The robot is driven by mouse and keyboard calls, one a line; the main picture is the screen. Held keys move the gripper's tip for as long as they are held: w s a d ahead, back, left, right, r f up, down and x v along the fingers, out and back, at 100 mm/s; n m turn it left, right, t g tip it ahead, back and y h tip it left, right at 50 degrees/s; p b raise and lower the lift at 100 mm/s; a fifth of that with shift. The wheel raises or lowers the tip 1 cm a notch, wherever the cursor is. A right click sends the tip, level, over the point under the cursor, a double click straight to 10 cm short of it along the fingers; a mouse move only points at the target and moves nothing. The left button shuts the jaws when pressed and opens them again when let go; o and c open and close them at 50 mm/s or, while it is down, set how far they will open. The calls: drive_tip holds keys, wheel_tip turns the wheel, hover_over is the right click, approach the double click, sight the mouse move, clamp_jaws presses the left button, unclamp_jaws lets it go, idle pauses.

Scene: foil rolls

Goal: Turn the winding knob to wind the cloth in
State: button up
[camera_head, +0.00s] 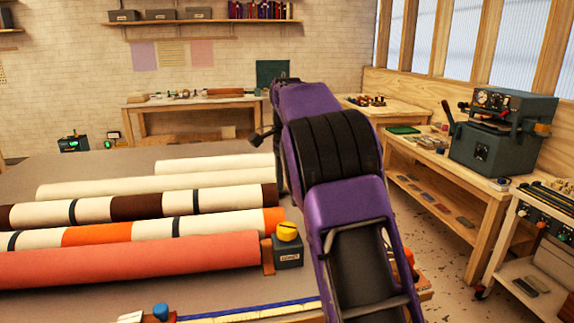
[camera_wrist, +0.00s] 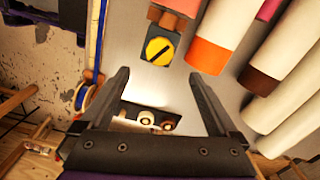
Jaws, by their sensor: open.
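A yellow round knob (camera_head: 287,231) sits on top of a small dark grey box (camera_head: 288,252), by the right end of a coral-red cloth roll (camera_head: 130,262). In the wrist view the yellow knob (camera_wrist: 158,49) shows from above with a dark bar across it. My gripper (camera_wrist: 145,76) is open and empty. The knob lies beyond its fingertips, up in the wrist picture and between the fingers' lines, apart from both. In the head view my purple arm hides the gripper.
Several striped and cream rolls (camera_head: 140,206) lie side by side left of my arm. A dark panel with round parts (camera_wrist: 150,118) shows between the fingers. A blue knob (camera_head: 160,311) stands at the table's front. A bench with a dark machine (camera_head: 502,130) stands right.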

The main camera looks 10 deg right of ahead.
wheel_tip(320, 180, up, 6)
drive_tip(key=shift+r, duration=0.25)
